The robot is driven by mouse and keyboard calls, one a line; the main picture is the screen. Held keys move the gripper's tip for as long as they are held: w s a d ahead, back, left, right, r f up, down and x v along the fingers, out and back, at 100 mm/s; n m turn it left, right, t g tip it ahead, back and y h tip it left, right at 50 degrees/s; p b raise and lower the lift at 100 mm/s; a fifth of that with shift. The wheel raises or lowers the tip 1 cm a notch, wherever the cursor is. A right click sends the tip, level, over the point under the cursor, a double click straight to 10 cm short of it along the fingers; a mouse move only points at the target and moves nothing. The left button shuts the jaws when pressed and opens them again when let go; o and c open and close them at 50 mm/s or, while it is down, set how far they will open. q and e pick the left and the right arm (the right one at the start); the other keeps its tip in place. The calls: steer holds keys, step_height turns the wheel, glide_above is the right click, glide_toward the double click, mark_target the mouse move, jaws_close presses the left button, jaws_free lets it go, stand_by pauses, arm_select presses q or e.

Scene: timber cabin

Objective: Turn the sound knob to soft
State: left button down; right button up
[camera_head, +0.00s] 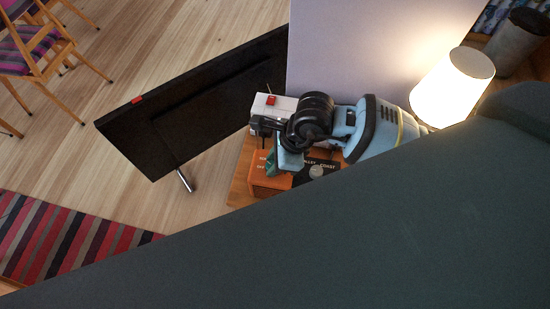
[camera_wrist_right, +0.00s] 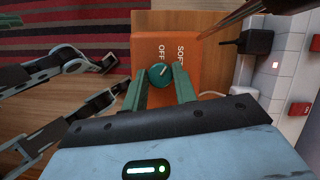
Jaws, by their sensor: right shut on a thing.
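The sound knob (camera_wrist_right: 159,76) is a round dark teal dial with a pale pointer line, set on an orange box face (camera_wrist_right: 190,20). The pointer slants to the upper right, towards the printed OFF and SOFT labels. The orange box (camera_head: 262,181) also shows in the head view. My right gripper (camera_wrist_right: 164,82) is shut on the knob, one green finger on each side. In the head view my right gripper (camera_head: 285,174) reaches down to the box, and its tips are partly hidden. Grey jointed fingers at the left of the wrist view look like my left gripper (camera_wrist_right: 103,80), apart and empty.
A white power strip (camera_wrist_right: 288,65) with red switches and a black plug (camera_wrist_right: 257,41) lies beside the box. A black panel (camera_head: 190,100) stands left of the wooden table. A lit lamp (camera_head: 452,87) stands at the right. A large dark shape covers the lower head view.

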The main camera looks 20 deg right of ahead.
steer(key=shift+r+m+t+p, duration=0.15)
steer(key=shift+m+t+p, duration=0.25)
steer(key=shift+m, duration=0.5)
arm_select(q)
steer(key=shift+w+r, duration=0.15)
steer(key=shift+r, duration=0.65)
steer(key=shift+a, duration=0.1)
arm_select(e)
steer(key=shift+m+h, duration=0.3)
steer(key=shift+m, duration=0.1)
arm_select(q)
steer(key=shift+w, duration=0.1)
steer(key=shift+w, duration=0.2)
arm_select(e)
steer(key=o, duration=1)
arm_select(q)
steer(key=shift+r, duration=0.1)
